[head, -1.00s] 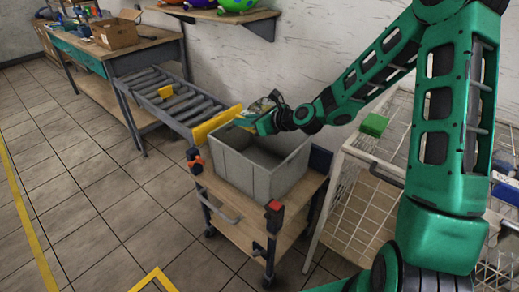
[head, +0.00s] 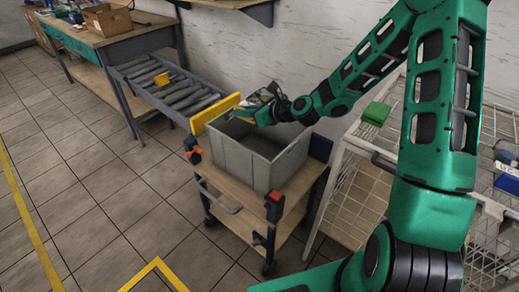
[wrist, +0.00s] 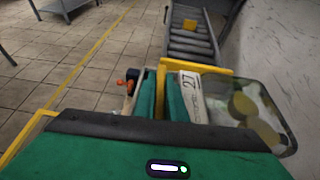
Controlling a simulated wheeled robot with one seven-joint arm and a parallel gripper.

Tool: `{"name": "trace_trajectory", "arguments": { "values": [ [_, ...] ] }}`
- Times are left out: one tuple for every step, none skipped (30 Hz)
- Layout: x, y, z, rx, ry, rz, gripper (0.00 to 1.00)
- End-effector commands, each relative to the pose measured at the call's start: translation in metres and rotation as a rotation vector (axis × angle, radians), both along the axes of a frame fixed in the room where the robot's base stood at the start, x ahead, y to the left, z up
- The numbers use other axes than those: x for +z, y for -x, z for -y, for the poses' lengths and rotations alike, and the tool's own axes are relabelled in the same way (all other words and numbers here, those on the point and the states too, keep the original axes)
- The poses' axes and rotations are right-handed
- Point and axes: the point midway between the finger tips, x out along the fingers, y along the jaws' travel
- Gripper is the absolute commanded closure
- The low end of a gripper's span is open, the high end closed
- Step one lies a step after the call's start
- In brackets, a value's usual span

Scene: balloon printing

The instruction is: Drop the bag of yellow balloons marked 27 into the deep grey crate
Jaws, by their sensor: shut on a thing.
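The deep grey crate (head: 240,163) stands on a wooden cart below my gripper. My gripper (head: 258,112) is over the crate's back part, close to its rim. In the wrist view my gripper (wrist: 160,95) is shut on the bag of yellow balloons (wrist: 245,108). The bag is clear, with a white label marked 27 beside the fingers and yellow balloons inside. In the head view the bag is mostly hidden by my gripper. I cannot tell how far above the crate's rim it hangs.
A roller conveyor (head: 170,88) with a yellow end plate (head: 212,112) meets the cart (head: 235,210) behind the crate. A white wire cage trolley (head: 345,190) stands right of the cart, with a green box (head: 376,113) on it. A workbench (head: 105,35) is at the back left.

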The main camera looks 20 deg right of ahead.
Motion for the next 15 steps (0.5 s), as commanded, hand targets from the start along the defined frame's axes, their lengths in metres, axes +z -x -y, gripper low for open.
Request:
{"name": "trace_trajectory", "arguments": {
  "values": [
    [-0.007, 0.000, 0.000, 0.000, -0.002, -0.003, 1.00],
    [-0.010, 0.000, 0.000, 0.000, -0.002, -0.003, 1.00],
    [-0.014, 0.000, 0.000, 0.001, -0.002, -0.003, 1.00],
    [-0.017, 0.000, 0.000, 0.001, -0.001, -0.002, 1.00],
    [-0.020, 0.000, 0.000, 0.000, -0.001, -0.002, 1.00],
    [-0.023, 0.000, 0.000, 0.000, -0.001, -0.002, 1.00],
    [-0.025, 0.000, 0.000, 0.000, -0.002, -0.001, 1.00],
    [-0.027, 0.000, 0.000, 0.000, -0.001, -0.001, 1.00],
    [-0.029, 0.000, 0.000, 0.000, 0.000, 0.000, 1.00],
    [-0.031, 0.000, 0.000, 0.000, 0.000, 0.000, 1.00],
    [-0.032, 0.000, 0.000, 0.001, 0.000, 0.000, 1.00],
    [-0.033, 0.000, -0.001, 0.001, 0.000, 0.000, 1.00],
    [-0.034, 0.000, -0.001, 0.001, 0.000, 0.000, 1.00],
    [-0.034, 0.000, -0.001, 0.001, 0.000, 0.000, 1.00],
    [-0.034, 0.000, -0.001, 0.001, 0.000, 0.000, 1.00]
  ]
}}
